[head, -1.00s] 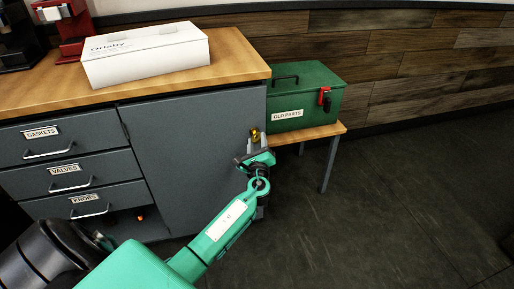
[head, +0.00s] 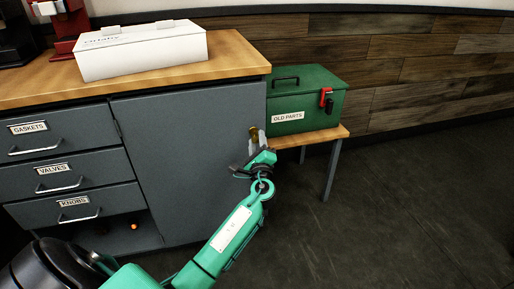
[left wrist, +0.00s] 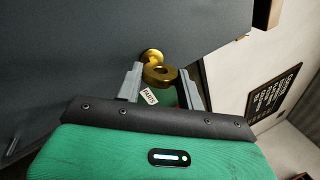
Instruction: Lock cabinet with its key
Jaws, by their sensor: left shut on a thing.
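The grey cabinet door (head: 190,160) looks closed under the wooden counter. A round brass lock (left wrist: 152,55) sits on the door near its right edge. My left gripper (head: 257,141) is at the lock, its fingers pointing to the door. In the left wrist view the gripper (left wrist: 162,88) is shut on a brass key (left wrist: 160,75) with a ring-shaped bow. The key lines up against the lock; how deep it sits in it is hidden. A small white tag (left wrist: 149,96), seeming to read PARTS, shows between the fingers. My right gripper is not in view.
A green OLD PARTS box (head: 310,97) with a red-and-black padlock (head: 327,99) stands on a low wooden table (head: 320,137) right of the cabinet. Labelled drawers (head: 65,172) are at left. A white box (head: 145,52) lies on the counter. The floor at right is clear.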

